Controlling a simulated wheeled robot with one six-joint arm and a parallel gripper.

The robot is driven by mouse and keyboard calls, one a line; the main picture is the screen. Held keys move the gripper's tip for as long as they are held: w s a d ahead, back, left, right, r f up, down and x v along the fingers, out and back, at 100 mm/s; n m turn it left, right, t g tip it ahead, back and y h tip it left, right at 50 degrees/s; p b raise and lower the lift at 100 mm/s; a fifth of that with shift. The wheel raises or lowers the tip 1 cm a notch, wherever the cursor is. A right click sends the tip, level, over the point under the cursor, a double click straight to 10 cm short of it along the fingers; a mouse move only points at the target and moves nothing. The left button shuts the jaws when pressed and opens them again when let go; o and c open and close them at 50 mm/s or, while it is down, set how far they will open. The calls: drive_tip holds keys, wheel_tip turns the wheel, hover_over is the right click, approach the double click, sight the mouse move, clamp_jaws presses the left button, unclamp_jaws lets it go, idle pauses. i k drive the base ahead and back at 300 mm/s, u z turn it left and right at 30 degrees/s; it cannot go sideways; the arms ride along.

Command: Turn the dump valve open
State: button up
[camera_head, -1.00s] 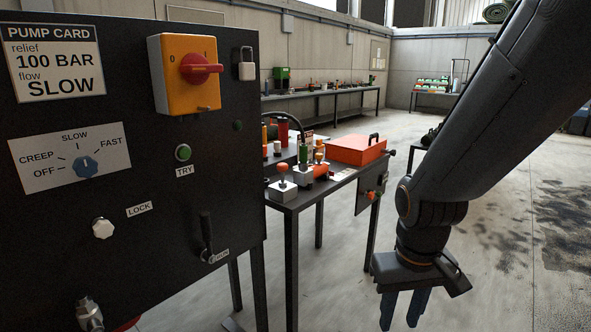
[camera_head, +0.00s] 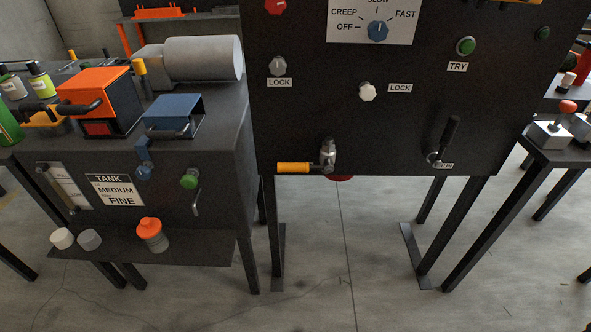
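A valve with a metal body (camera_head: 328,156) sits at the lower left edge of the black panel. Its yellow handle (camera_head: 294,167) points left and lies about level. No label shows beside it, so I cannot confirm that it is the dump valve. A black lever (camera_head: 450,137) stands tilted upward at the panel's lower right, above a small label (camera_head: 444,166) that seems to read RUN. My gripper is not in view.
The black panel (camera_head: 300,120) also carries a blue selector knob (camera_head: 377,31), a green TRY button (camera_head: 466,46) and two LOCK knobs (camera_head: 278,66) (camera_head: 367,92). A tank bench (camera_head: 225,140) stands close at left. Concrete floor (camera_head: 345,240) is open below the panel.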

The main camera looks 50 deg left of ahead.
sight(328, 166)
drive_tip(key=u, duration=1.85)
drive_tip(key=k, duration=0.5)
drive_tip(key=u, duration=1.5)
drive_tip(key=i, duration=0.85)
drive_tip(key=z, duration=1.3)
